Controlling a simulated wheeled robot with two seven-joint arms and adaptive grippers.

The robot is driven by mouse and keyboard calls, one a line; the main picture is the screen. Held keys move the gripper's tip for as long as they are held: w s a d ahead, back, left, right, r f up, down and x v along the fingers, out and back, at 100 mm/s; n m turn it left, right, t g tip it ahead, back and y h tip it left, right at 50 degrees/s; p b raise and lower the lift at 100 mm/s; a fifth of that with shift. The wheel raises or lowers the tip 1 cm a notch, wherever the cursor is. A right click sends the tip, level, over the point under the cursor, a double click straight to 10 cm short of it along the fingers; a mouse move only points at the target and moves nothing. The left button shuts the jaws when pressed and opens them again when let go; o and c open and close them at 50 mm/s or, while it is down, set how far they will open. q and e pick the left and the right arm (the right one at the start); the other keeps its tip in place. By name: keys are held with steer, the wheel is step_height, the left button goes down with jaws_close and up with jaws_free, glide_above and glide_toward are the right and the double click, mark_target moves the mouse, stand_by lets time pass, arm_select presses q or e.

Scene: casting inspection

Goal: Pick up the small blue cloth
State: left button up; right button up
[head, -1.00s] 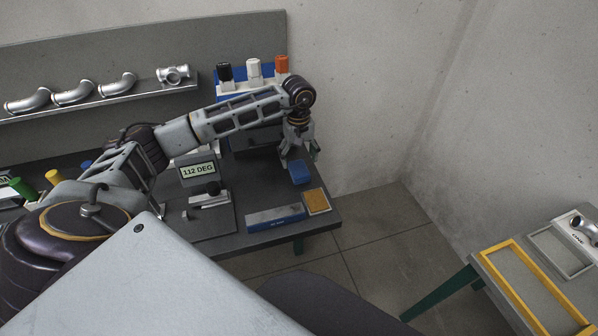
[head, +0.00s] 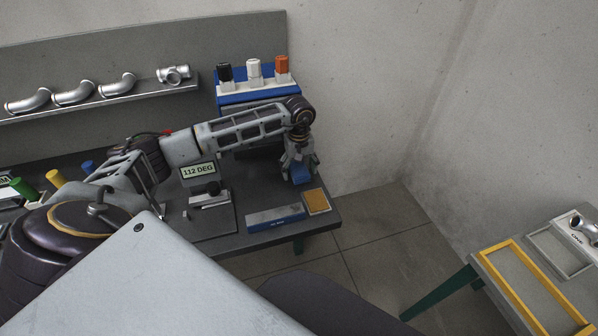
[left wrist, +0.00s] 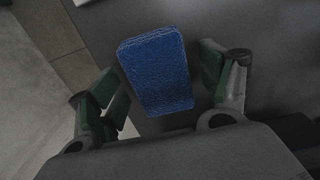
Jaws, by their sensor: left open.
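The small blue cloth (head: 301,174) is a folded blue pad on the dark workbench, near its right end. My left gripper (head: 300,172) is above it and partly covers it in the head view. In the left wrist view the cloth (left wrist: 157,72) lies between the two open fingers (left wrist: 165,88), with a gap visible on each side. The fingers do not grip it. My right gripper is not in view.
An orange-brown pad (head: 317,201) and a grey-and-blue block (head: 276,217) lie in front of the cloth. A gauge with a "112 DEG" display (head: 199,171) stands left. The bench edge is close on the right.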

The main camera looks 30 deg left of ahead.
arm_select(q)
steer(key=shift+c, duration=0.3)
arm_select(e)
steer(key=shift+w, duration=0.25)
arm_select(q)
steer(key=shift+c, duration=1.1)
steer(key=c, duration=0.8)
steer(key=shift+c, duration=0.2)
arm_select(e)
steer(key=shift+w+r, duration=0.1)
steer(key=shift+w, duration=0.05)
arm_select(q)
steer(key=shift+r, duration=0.15)
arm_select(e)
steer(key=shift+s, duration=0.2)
